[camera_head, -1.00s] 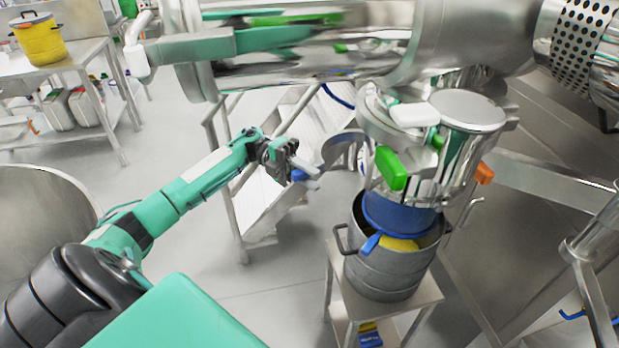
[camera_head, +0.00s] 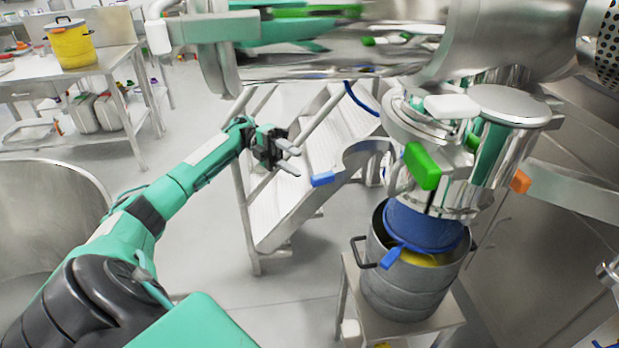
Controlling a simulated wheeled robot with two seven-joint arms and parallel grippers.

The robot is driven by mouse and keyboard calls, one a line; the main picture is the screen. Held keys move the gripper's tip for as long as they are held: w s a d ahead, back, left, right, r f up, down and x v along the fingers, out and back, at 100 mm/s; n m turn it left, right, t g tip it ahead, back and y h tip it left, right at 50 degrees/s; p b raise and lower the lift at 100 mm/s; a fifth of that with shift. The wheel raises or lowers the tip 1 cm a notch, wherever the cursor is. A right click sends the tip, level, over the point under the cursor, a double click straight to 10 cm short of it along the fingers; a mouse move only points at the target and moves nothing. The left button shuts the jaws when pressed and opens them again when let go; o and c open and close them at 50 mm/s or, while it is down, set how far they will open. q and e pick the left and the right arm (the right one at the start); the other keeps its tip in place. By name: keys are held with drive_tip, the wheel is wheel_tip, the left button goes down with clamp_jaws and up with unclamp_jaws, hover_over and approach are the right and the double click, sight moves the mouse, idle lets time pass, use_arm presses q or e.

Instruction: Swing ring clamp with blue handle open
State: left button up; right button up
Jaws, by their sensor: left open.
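The ring clamp (camera_head: 362,150) is a curved metal half-band with a blue handle (camera_head: 322,179) at its free end. The band stands out to the left of the machine's metal outlet (camera_head: 455,195), with a gap between its handle end and the outlet. My left gripper (camera_head: 293,160) is open and empty, just left of and slightly above the blue handle. Its fingers point right, and the handle shows clear of them. My right gripper is out of view.
Below, a blue sleeve (camera_head: 425,229) with another blue handle (camera_head: 391,257) enters a grey drum (camera_head: 405,288) on a stand. Metal steps (camera_head: 290,200) stand behind my gripper.

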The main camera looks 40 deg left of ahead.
use_arm(q)
drive_tip(key=shift+w+a, duration=0.1)
drive_tip(key=shift+a, duration=1.1)
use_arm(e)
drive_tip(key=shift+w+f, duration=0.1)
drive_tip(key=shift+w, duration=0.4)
